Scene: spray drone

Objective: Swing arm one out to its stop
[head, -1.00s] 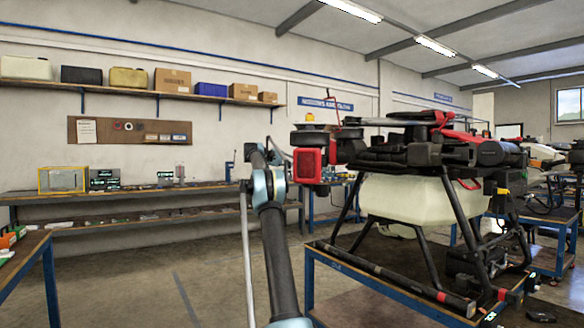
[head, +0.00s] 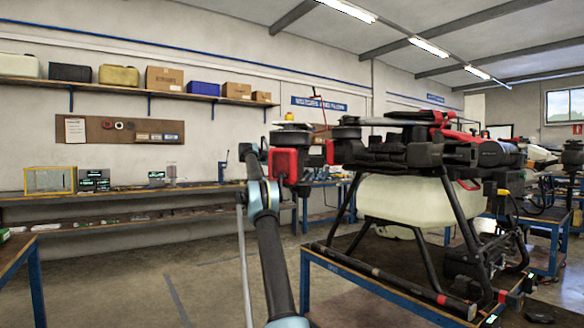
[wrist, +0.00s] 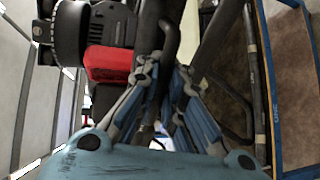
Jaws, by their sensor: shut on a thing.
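The spray drone (head: 440,150) stands on a blue-framed stand, with a pale tank (head: 405,200) under its black body. Arm one (head: 290,165), with a red block and a dark motor, sticks out at the drone's left end. In the wrist view its red block (wrist: 108,64) and black motor (wrist: 70,35) are left of my gripper (wrist: 165,78). My gripper's blue linked fingers are shut on a black tube (wrist: 168,35) beside the red block. In the head view the fingertips are hidden or too small to make out, close to the red block.
The drone's stand (head: 385,290) fills the lower right, close to my arm. A long wall bench (head: 130,193) runs along the back, under a shelf (head: 120,88) of boxes. A table corner (head: 22,250) is at the left. The floor between is open.

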